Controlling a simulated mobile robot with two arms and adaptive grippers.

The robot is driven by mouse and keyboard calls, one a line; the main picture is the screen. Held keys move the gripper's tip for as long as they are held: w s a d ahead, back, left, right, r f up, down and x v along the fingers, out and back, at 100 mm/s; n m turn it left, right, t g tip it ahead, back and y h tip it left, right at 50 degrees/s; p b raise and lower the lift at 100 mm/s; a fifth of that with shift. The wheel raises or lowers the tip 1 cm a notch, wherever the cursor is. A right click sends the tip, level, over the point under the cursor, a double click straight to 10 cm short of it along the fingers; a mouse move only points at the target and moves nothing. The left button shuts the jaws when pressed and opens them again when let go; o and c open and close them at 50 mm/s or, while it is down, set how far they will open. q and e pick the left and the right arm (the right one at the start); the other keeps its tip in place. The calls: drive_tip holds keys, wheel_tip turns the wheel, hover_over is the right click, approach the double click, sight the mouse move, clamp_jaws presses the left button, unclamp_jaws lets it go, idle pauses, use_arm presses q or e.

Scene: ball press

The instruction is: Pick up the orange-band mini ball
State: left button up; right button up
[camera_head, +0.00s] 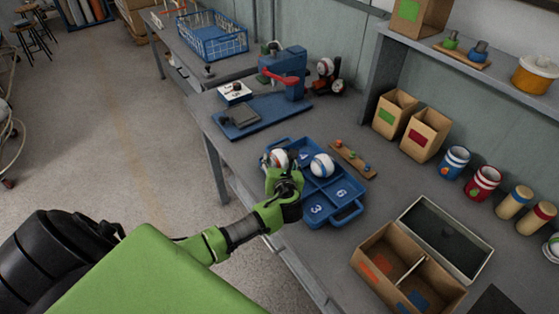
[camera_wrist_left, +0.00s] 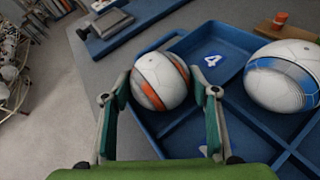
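The orange-band mini ball (camera_wrist_left: 160,81) is white with orange and grey bands. It sits in the upper-left part of the blue divided tray (camera_wrist_left: 228,38), beside the number 4. In the head view the ball (camera_head: 277,157) is partly hidden by my left gripper (camera_head: 281,170). The left gripper is open, with one finger on each side of the ball's near part. The fingertips are very close to the ball, and I cannot tell whether they touch it. A blue-band ball (camera_head: 321,165) lies in the compartment to the right. My right gripper is not in view.
A blue press (camera_head: 284,72) stands behind the tray. A wooden strip with small coloured knobs (camera_head: 352,160) lies right of the tray. A divided cardboard box (camera_head: 369,283) and an open grey box (camera_head: 440,240) stand at the front right. Striped cups (camera_head: 483,182) line the shelf side.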

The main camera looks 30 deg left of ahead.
use_arm(q)
drive_tip(key=shift+c, duration=0.8)
